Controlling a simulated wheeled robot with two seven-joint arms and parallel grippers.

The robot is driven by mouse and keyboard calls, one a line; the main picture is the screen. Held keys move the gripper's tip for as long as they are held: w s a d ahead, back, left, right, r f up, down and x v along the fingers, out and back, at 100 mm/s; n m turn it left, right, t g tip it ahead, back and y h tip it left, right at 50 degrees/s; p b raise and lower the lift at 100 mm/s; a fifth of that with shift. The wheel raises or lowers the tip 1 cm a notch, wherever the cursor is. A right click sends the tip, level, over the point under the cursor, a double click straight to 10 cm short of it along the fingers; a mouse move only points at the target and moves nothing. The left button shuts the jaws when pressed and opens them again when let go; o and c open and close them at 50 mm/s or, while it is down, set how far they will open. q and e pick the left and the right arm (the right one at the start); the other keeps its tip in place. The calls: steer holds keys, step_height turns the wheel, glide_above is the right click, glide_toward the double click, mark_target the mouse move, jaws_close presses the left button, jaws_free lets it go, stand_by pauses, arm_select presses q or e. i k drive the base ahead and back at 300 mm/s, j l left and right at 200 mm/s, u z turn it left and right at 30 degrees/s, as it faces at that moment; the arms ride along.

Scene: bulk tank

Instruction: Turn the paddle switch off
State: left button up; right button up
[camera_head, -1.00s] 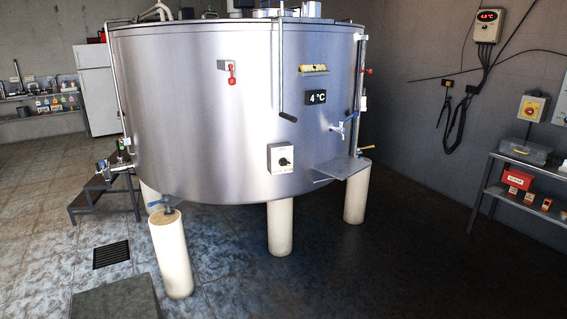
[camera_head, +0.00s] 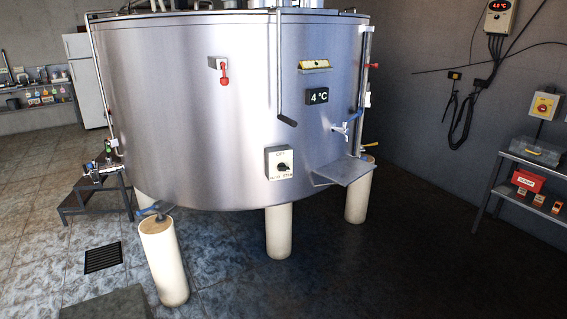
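A big steel bulk tank (camera_head: 200,120) on pale round legs fills the middle of the head view. A white switch box (camera_head: 280,163) with a black rotary knob (camera_head: 284,167) is on its lower front. It has small print above and below the knob, too blurred to read surely; the knob's exact setting is unclear. A red lever (camera_head: 224,73) is on a plate higher on the tank, left of the box. I cannot tell surely which control is called the paddle switch. Neither of my grippers is in view.
A black-ended rod (camera_head: 280,70) hangs above. The floor before the tank is mostly clear.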

mark_target(281, 167)
steer(key=i+l, duration=0.15)
steer(key=l, duration=0.25)
steer(key=i+l, duration=0.15)
steer(key=l, duration=0.2)
steer(key=i+l, duration=0.3)
steer(key=i, duration=0.2)
steer(key=i+l, duration=0.3)
steer(key=i, duration=0.25)
steer(key=i+l, duration=0.35)
steer(key=i, duration=0.15)
steer(key=z, duration=0.05)
